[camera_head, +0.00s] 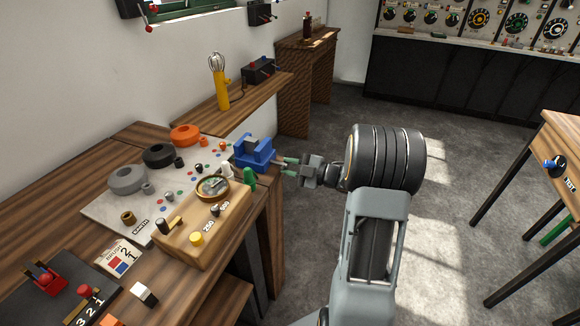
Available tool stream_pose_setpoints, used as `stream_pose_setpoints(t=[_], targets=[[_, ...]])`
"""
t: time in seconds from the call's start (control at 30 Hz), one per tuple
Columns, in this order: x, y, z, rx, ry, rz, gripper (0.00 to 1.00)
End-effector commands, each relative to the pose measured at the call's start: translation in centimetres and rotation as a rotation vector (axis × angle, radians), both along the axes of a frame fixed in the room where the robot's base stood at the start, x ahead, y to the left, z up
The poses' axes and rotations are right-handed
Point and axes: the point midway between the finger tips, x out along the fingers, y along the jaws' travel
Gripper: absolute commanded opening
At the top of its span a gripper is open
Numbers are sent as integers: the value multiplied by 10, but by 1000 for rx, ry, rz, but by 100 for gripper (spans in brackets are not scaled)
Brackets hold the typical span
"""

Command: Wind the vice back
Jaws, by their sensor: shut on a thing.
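A blue vice (256,154) stands at the right edge of the wooden bench, with a grey block (251,143) at its jaws. My gripper (291,170) reaches in from the right at the vice's front end. Its green-tipped fingers are shut on a part at that end, seemingly the vice's handle. The handle itself is too small and too covered by the fingers to make out. My arm extends from the lower right, over the floor beside the bench.
A wooden box with a round dial (212,188) sits just left of my gripper, with a green knob (249,180) close by. A pale board (100,216) carries grey, black and orange rings. A yellow whisk-like tool (221,92) stands behind. The floor (463,170) to the right is clear.

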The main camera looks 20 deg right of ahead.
Motion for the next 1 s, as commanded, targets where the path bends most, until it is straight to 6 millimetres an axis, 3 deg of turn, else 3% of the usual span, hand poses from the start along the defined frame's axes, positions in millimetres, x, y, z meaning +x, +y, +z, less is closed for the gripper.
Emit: stream_pose_setpoints(t=[0.33,0.6,0.63,0.9,1.0], targets=[[0,0,3,177,162,0,2],[0,0,0,186,170,0,2],[0,0,0,186,170,0,26],[0,0,0,185,170,0,52],[0,0,0,185,170,0,55]])
